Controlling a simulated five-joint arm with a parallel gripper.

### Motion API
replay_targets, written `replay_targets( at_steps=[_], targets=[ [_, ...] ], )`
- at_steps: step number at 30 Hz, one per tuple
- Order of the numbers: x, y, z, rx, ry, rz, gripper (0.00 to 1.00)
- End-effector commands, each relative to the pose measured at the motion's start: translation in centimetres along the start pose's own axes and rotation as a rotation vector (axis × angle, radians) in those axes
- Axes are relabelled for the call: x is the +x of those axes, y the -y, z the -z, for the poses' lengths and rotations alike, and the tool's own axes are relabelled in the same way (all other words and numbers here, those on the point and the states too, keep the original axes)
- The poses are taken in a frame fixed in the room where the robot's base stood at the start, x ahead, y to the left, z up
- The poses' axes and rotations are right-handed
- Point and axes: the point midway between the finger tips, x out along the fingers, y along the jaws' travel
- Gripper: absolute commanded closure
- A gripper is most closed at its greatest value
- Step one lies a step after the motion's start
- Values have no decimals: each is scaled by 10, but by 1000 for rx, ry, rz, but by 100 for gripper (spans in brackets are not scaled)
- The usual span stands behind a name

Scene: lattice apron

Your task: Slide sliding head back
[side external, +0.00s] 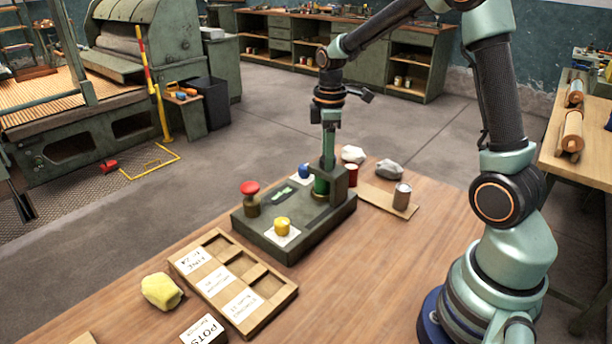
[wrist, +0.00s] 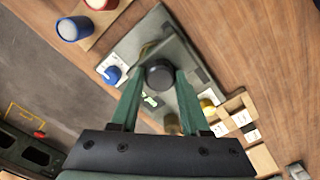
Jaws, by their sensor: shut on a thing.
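A dark green machine base (side external: 285,242) stands on the wooden bench; its plate also shows in the wrist view (wrist: 185,50). At its right end is an upright dark green block, which looks like the sliding head (side external: 344,178). A green cylinder (side external: 320,188) sits beside it. My gripper (side external: 327,163) points straight down at this end. In the wrist view my gripper (wrist: 161,80) has its two green fingers on either side of a dark round knob (wrist: 159,75), shut on it. The knob's join to the head is hidden by the fingers.
On the base are a red mushroom button (side external: 250,188), a yellow knob (side external: 282,223) and a blue knob (side external: 304,171). A labelled wooden tray (side external: 272,309) and yellow cloth (side external: 161,291) lie in front. Pots and stones, including a grey stone (side external: 389,168), stand behind. Bench space at right is clear.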

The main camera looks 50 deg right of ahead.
Motion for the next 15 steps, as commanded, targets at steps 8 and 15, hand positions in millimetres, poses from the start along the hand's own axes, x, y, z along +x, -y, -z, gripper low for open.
replay_targets(
  at_steps=[8, 15],
  targets=[
    [-2, 25, 27, -8, -1, -2, 100],
    [-2, 58, 59, -4, -2, -2, 100]
  ],
)
